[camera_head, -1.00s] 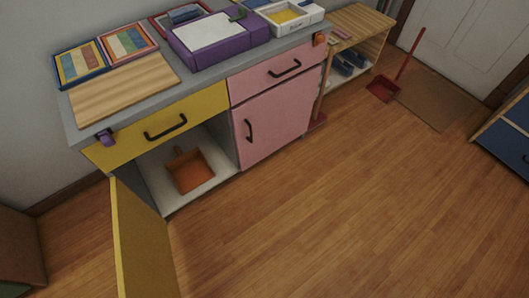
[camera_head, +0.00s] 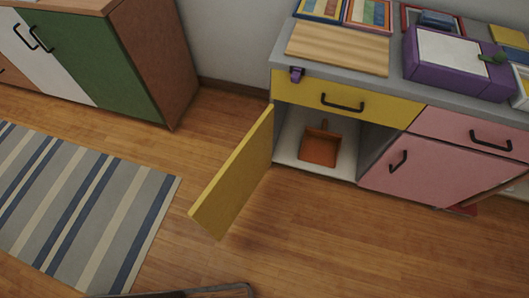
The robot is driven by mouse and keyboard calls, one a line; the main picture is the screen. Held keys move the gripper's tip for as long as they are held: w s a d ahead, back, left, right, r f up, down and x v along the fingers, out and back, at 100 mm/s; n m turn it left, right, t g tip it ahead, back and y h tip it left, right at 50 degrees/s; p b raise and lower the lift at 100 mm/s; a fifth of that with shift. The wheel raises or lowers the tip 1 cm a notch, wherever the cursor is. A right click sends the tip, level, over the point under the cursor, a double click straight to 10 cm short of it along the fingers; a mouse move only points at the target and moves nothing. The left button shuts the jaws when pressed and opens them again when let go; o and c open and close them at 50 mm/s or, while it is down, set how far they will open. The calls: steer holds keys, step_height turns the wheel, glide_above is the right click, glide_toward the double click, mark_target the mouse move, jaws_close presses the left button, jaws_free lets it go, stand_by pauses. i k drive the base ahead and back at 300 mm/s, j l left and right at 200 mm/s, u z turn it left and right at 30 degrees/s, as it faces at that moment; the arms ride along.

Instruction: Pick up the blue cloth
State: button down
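No cloth can be made out for certain. A small dark blue item (camera_head: 438,20) lies in a red-rimmed tray (camera_head: 405,18) at the back of the counter, behind a purple box; it is too small to tell whether it is cloth. My gripper is not in view.
The grey counter (camera_head: 289,47) has a wooden board (camera_head: 338,48) and the purple box (camera_head: 455,65) on it. Below, a yellow door (camera_head: 235,178) stands open into the room, with an orange dustpan (camera_head: 320,148) inside the cupboard. A striped rug (camera_head: 85,210) and a green-doored cabinet (camera_head: 88,62) are left.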

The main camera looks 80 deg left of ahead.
mark_target(435, 20)
steer(key=l+u, duration=0.1)
steer(key=u, duration=0.35)
steer(key=l+u, duration=0.1)
steer(key=u, duration=0.35)
steer(key=l+u, duration=0.1)
steer(key=u, duration=0.35)
steer(key=l+u, duration=0.15)
steer(key=u, duration=0.7)
steer(key=k+l, duration=0.05)
